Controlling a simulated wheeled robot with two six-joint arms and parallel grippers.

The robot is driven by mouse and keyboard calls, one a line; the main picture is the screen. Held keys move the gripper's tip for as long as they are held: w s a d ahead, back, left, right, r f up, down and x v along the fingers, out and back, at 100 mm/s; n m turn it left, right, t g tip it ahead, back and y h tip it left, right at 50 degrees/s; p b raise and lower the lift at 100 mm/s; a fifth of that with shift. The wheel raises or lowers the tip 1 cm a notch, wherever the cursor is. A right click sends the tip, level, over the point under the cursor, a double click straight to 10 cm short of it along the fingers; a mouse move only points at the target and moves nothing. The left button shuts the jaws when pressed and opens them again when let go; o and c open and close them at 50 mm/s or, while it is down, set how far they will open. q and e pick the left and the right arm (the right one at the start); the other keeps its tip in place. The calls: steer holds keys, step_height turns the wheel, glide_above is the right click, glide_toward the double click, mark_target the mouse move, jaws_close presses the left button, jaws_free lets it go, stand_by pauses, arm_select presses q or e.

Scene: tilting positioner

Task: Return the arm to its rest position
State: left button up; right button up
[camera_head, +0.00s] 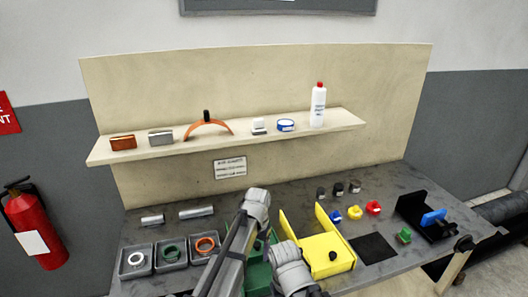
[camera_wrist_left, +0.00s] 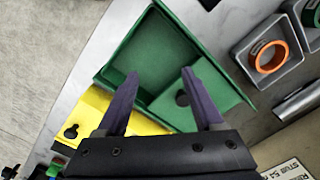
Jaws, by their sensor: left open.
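My left arm reaches in from the bottom of the head view and bends over the bench. My left gripper (camera_head: 317,291) is partly cut off at the bottom edge there. In the left wrist view the gripper (camera_wrist_left: 160,80) is open, with two dark fingers apart and nothing between them. Behind the fingers is a green tray-like fixture (camera_wrist_left: 150,55) with a dark knob; my arm hides most of this green fixture (camera_head: 258,277) in the head view. A yellow fixture (camera_head: 318,246) with a black knob stands right of the arm. My right gripper is not in view.
Grey bins (camera_head: 173,257) with rings stand left of the arm. Coloured pieces (camera_head: 354,212) and a black stand with a blue part (camera_head: 433,217) are at the right. A shelf (camera_head: 240,136) with several items, including a white bottle (camera_head: 318,106), spans the back.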

arm_select(q)
steer(key=s+a+f+b, duration=0.1)
steer(key=s+f+b, duration=0.1)
steer(key=s, duration=0.8)
steer(key=s+a+f+n+b, duration=0.1)
steer(key=s+f+b, duration=0.1)
steer(key=s, duration=0.8)
steer(key=shift+f+y, duration=0.4)
steer(key=shift+f, duration=0.15)
steer(key=shift+a, duration=0.1)
